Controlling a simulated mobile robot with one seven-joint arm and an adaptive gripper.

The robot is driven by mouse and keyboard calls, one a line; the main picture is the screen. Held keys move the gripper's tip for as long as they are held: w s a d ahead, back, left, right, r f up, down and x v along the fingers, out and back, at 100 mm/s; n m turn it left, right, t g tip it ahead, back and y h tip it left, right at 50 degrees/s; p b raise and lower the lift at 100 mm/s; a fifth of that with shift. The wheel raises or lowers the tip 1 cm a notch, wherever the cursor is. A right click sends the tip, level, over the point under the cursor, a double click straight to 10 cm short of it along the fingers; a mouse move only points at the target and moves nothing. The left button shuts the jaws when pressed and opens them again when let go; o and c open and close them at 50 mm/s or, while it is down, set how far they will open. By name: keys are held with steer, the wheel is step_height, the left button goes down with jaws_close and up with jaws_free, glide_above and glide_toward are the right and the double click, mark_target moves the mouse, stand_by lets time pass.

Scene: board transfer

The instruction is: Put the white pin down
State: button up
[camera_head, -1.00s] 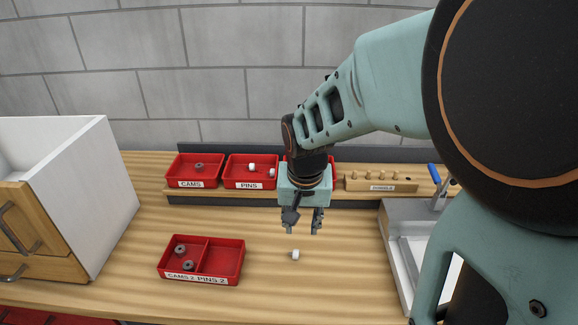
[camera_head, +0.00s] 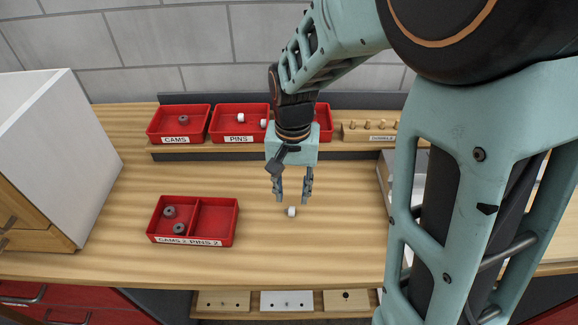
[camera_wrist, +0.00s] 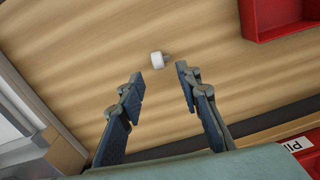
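A small white pin (camera_head: 291,212) lies on the wooden bench, right of the two-part red tray. In the wrist view the white pin (camera_wrist: 157,60) lies beyond my fingertips, roughly in line with the gap between them. My gripper (camera_head: 293,199) is open and empty, pointing down just behind and above the pin. In the wrist view my gripper (camera_wrist: 158,82) shows its two fingers spread apart with only bench between them. The tray labelled CAMS 2 and PINS 2 (camera_head: 217,222) holds grey cams in its left compartment; its right compartment looks empty.
On the rear shelf stand a red CAMS bin (camera_head: 160,127), a red PINS bin (camera_head: 225,127) with white pins, another red bin partly behind my arm, and a wooden block with dowels (camera_head: 365,132). A white-sided cabinet (camera_head: 60,150) stands left. The bench around the pin is clear.

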mark_target(290, 211)
step_height(290, 211, down, 4)
steer(key=shift+s+f, duration=0.15)
steer(key=shift+f, duration=0.1)
steer(key=shift+c, duration=0.4)
steer(key=c, duration=0.6)
steer(key=shift+c, duration=0.2)
steer(key=shift+r, duration=0.1)
